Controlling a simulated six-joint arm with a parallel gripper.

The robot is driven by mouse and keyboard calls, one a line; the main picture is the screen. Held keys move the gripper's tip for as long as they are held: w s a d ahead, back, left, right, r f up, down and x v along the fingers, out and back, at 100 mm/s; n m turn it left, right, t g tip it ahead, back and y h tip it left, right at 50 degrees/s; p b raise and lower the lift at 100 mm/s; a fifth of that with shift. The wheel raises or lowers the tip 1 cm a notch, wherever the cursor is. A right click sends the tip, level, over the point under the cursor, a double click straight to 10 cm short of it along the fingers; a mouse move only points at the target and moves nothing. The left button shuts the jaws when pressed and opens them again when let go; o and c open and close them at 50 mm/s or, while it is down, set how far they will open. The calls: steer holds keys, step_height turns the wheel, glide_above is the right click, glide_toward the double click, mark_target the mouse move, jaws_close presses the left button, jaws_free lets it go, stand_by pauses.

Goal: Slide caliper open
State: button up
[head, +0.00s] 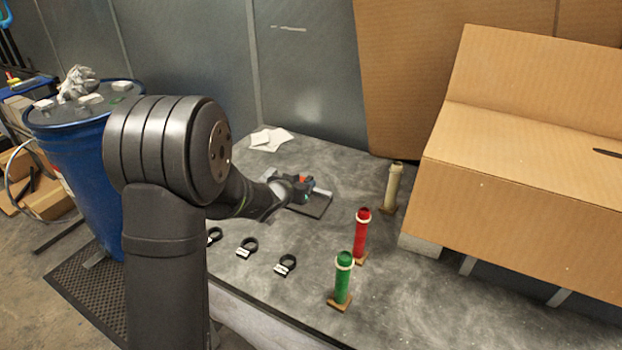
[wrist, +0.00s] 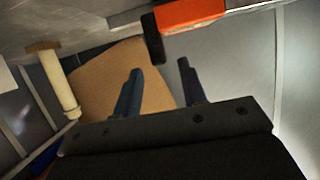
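The caliper shows in the wrist view as an orange body (wrist: 190,13) with a black jaw-like part hanging from it and a grey bar, cut off by the top edge. My gripper (wrist: 159,68) has its two dark fingers apart with nothing between them. The fingertips point toward the caliper, just short of the black part in the picture; contact is not visible. In the head view my gripper (head: 292,188) is over a dark pad (head: 313,208), with a small red-orange piece of the caliper (head: 304,179) beside it. My wrist hides most of the caliper there.
A cream post (head: 392,187), red post (head: 362,235) and green post (head: 343,278) stand right of the pad. Several black rings (head: 287,265) lie in front. White papers (head: 270,139) lie behind. A large cardboard box (head: 520,200) fills the right.

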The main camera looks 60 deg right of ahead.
mark_target(307, 180)
steer(key=x, duration=0.6)
steer(key=shift+d+f, duration=0.1)
steer(key=shift+d, duration=0.15)
jaws_close()
